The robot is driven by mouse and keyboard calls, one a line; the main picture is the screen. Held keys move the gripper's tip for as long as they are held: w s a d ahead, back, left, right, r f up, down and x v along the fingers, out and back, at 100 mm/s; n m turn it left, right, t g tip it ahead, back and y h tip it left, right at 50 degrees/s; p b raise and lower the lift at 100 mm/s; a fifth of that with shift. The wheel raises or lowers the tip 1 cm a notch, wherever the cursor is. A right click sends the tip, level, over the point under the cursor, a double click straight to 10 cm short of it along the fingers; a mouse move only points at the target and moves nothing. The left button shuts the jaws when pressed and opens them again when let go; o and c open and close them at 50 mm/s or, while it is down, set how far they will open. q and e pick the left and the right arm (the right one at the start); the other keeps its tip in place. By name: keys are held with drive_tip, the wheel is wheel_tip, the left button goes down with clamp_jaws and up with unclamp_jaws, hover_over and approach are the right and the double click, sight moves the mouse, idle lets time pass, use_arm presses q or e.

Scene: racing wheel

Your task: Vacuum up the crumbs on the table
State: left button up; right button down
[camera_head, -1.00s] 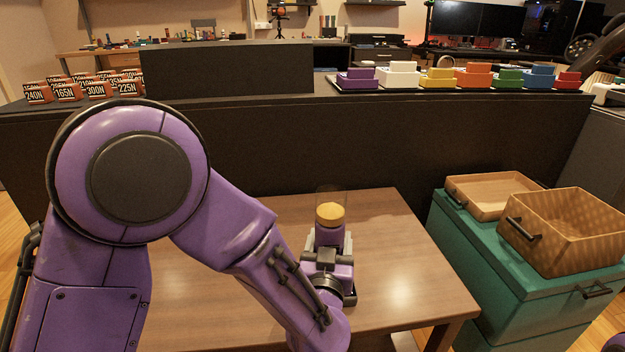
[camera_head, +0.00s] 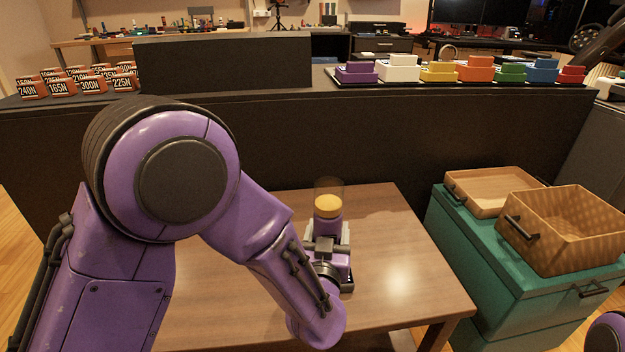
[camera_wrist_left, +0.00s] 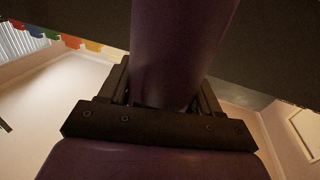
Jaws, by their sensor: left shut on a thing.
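A purple handheld vacuum (camera_head: 328,226) with a yellow-orange part (camera_head: 328,206) and a clear front end is over the wooden table (camera_head: 395,262). The clear end points away from me, toward the table's far edge. My left gripper (camera_head: 328,243) is shut around the vacuum's body; its tips are partly hidden by the wrist. In the left wrist view the purple body (camera_wrist_left: 180,50) sits between the dark fingers. I cannot make out any crumbs on the table; my left arm covers its left part. My right gripper is out of view.
A dark counter wall (camera_head: 440,140) rises behind the table. To the right stands a green cabinet (camera_head: 490,255) with a wooden tray (camera_head: 495,190) and a woven basket (camera_head: 570,245) on top. The table's right side is clear.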

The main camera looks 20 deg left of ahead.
use_arm(q)
drive_tip(key=r+p, duration=0.1)
drive_tip(key=d+r+p, duration=0.1)
drive_tip(key=r+p, duration=0.2)
drive_tip(key=r, duration=0.1)
drive_tip(key=shift+w+d+p, duration=0.15)
drive_tip(key=shift+w+p, duration=0.15)
drive_tip(key=shift+w, duration=0.05)
drive_tip(key=shift+r+p, duration=1.6)
drive_tip(key=shift+p, duration=0.05)
